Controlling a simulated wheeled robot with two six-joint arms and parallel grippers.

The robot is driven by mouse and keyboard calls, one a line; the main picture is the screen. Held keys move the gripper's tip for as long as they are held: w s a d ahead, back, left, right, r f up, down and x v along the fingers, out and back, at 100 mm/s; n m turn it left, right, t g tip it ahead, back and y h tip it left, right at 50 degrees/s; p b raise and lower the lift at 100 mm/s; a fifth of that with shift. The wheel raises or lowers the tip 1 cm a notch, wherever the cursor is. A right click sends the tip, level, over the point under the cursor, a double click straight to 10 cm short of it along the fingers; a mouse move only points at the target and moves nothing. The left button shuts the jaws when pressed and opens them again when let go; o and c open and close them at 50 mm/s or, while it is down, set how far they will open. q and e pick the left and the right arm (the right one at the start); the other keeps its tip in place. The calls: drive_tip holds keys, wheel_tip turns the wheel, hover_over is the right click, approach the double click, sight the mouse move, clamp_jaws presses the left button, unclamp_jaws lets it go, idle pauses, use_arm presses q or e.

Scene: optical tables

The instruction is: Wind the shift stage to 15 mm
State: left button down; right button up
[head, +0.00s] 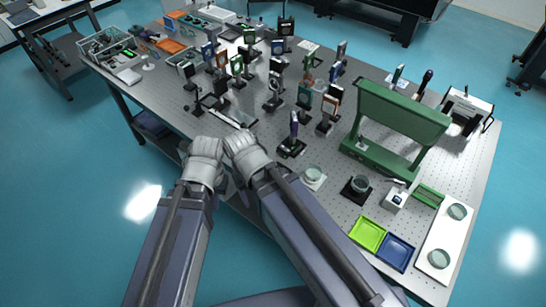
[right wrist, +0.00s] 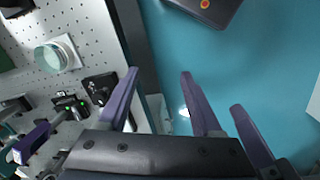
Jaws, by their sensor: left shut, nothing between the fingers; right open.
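The low stage with a pale bar and dark uprights (head: 236,120) at the table's front edge looks like the shift stage. Its scale and knob are too small to read, and my wrists partly cover that edge. My left gripper (head: 205,152) is at the front edge, just left of and nearer than the stage; its fingers are mostly hidden under the wrist. My right arm ends close beside it, with its fingers hidden in the head view. In the right wrist view my right gripper (right wrist: 160,76) has its purple fingers apart, with nothing between them.
Many posted optics (head: 275,95) crowd the table behind my wrists. A green frame (head: 400,113), a green tray (head: 367,235) and a blue tray (head: 397,252) are at the right. A round glass piece on a white mount (right wrist: 55,57) shows in the right wrist view. Open floor lies in front.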

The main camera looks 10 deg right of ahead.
idle(0.8)
drive_tip(key=w+d+n, duration=0.1)
drive_tip(key=w+d, duration=0.2)
drive_tip(key=w, duration=0.1)
drive_tip(key=w+d+n, duration=0.1)
drive_tip(key=w+d, duration=0.2)
drive_tip(key=w, duration=0.2)
drive_tip(key=w+d+n+y, duration=0.1)
drive_tip(key=w+d, duration=0.2)
drive_tip(key=w, duration=0.1)
drive_tip(key=shift+w+d+r+p, duration=0.25)
drive_tip(key=shift+w+r+p, duration=0.05)
drive_tip(key=shift+w+p, duration=0.05)
wheel_tip(320, 180, down, 8)
drive_tip(key=b, duration=0.8)
drive_tip(key=shift+s, duration=0.1)
drive_tip(key=shift+r, duration=0.1)
drive_tip(key=shift+c, duration=0.4)
clamp_jaws()
